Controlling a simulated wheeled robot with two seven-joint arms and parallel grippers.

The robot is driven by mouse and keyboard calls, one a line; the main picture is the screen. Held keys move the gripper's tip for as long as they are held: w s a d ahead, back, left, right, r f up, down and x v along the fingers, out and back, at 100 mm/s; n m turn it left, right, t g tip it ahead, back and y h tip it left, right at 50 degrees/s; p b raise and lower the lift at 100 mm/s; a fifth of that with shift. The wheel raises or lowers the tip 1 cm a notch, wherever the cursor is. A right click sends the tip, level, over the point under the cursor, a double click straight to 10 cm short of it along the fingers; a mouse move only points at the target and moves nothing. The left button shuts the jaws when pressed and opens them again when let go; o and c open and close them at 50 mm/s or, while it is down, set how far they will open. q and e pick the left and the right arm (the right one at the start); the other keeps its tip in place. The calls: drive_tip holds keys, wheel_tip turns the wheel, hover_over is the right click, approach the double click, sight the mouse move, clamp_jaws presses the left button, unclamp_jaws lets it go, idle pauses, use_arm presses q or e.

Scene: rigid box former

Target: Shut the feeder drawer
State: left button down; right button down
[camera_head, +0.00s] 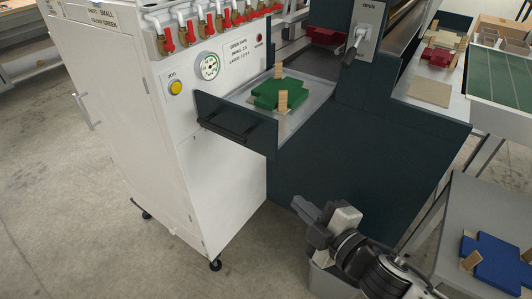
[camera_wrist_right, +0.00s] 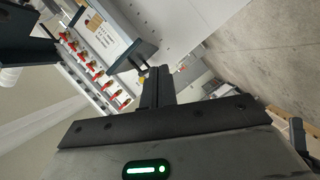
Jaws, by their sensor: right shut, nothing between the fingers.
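The feeder drawer (camera_head: 205,106) stands open, pulled out of the machine, with a dark front panel and a black bar handle (camera_head: 228,131). Its light tray holds a green cross-shaped piece (camera_head: 278,93) with wooden blocks on it. My right gripper (camera_head: 303,207) is low in front of the dark machine body, below and to the right of the drawer front, apart from it. Its fingers (camera_wrist_right: 156,84) are shut and empty in the right wrist view. A dark bar shows just beyond the fingertips there; I cannot tell for sure that it is the handle. My left gripper is out of view.
A white cabinet (camera_head: 225,185) with red valves (camera_head: 207,25), a gauge (camera_head: 207,66) and a yellow button (camera_head: 175,87) stands left of the drawer. A grey table with a blue piece (camera_head: 495,262) is at the lower right.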

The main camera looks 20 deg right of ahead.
sight(273, 149)
wheel_tip(273, 149, up, 6)
drive_tip(key=a+n+y, duration=0.2)
drive_tip(key=n+y, duration=0.1)
drive_tip(key=n, duration=0.4)
drive_tip(key=shift+t, duration=0.5)
drive_tip(key=w, duration=0.3)
drive_tip(key=w+a+p, duration=0.1)
drive_tip(key=w, duration=0.3)
drive_tip(key=w+a+p, duration=0.1)
drive_tip(key=w, duration=0.3)
drive_tip(key=shift+w+f, duration=0.2)
drive_tip(key=shift+f, duration=0.05)
drive_tip(key=shift+w+d, duration=0.4)
drive_tip(key=shift+d, duration=0.15)
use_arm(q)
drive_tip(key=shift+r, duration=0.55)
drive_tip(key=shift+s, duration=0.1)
use_arm(e)
drive_tip(key=shift+w+d, duration=0.1)
